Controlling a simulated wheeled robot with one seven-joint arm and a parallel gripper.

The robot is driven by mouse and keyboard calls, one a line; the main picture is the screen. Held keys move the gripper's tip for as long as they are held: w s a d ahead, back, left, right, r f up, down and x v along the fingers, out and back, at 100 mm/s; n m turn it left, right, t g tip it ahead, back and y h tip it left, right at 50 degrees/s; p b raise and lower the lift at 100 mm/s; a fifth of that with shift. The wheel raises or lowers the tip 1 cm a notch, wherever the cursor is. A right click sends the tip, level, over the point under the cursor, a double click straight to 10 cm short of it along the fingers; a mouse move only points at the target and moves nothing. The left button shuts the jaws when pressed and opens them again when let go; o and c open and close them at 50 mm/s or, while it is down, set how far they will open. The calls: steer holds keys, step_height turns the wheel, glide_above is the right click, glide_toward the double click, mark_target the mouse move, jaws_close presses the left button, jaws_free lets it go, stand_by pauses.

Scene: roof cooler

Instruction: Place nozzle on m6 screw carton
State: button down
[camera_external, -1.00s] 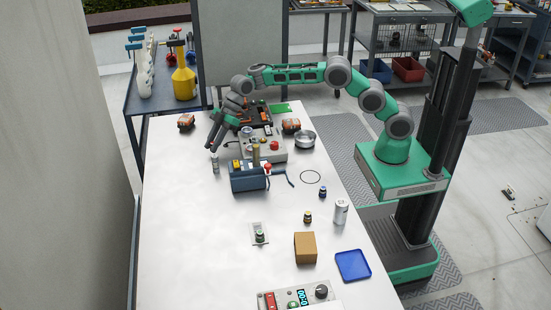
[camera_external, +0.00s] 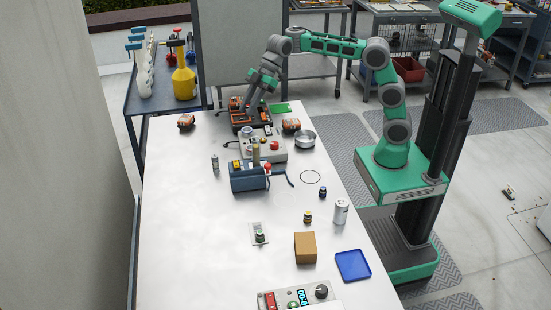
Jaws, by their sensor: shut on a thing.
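My gripper (camera_external: 248,110) is low over the dark tray (camera_external: 262,125) at the far end of the white table, among orange and dark items. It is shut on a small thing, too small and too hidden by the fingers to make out. I cannot pick out the nozzle for certain. A plain brown box (camera_external: 305,247) stands on the near part of the table, far from my gripper; it looks like a carton, but no label can be read.
A grey control box (camera_external: 272,152), a blue crank device (camera_external: 246,181) and a metal bowl (camera_external: 305,139) stand nearby. A blue tray (camera_external: 353,265) lies at the near right. The table's left side is largely clear.

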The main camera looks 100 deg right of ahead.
step_height(320, 180, up, 6)
steer(key=shift+f, duration=0.1)
steer(key=s+a+n+g+y, duration=0.2)
steer(key=s+a+n, duration=0.1)
steer(key=a, duration=1.7)
steer(key=s+a+n+g+y+p, duration=0.1)
steer(key=s+a+n, duration=0.2)
steer(key=s+a, duration=0.65)
steer(key=s+a+n+g+p, duration=0.15)
steer(key=s+a, duration=0.45)
steer(key=a, duration=0.6)
steer(key=n, duration=0.1)
glide_above(306, 250)
steer(key=s+d, duration=0.1)
steer(key=d, duration=0.2)
steer(key=shift+g, duration=0.25)
step_height(306, 250, down, 14)
steer(key=shift+s+p, duration=0.15)
steer(key=shift+p, duration=0.25)
steer(key=shift+w+a+f, duration=0.1)
steer(key=shift+w+f, duration=0.1)
steer(key=shift+f, duration=0.15)
step_height(306, 250, down, 4)
steer(key=shift+w+a+r, duration=0.1)
steer(key=shift+w+r, duration=0.05)
steer(key=shift+r, duration=0.1)
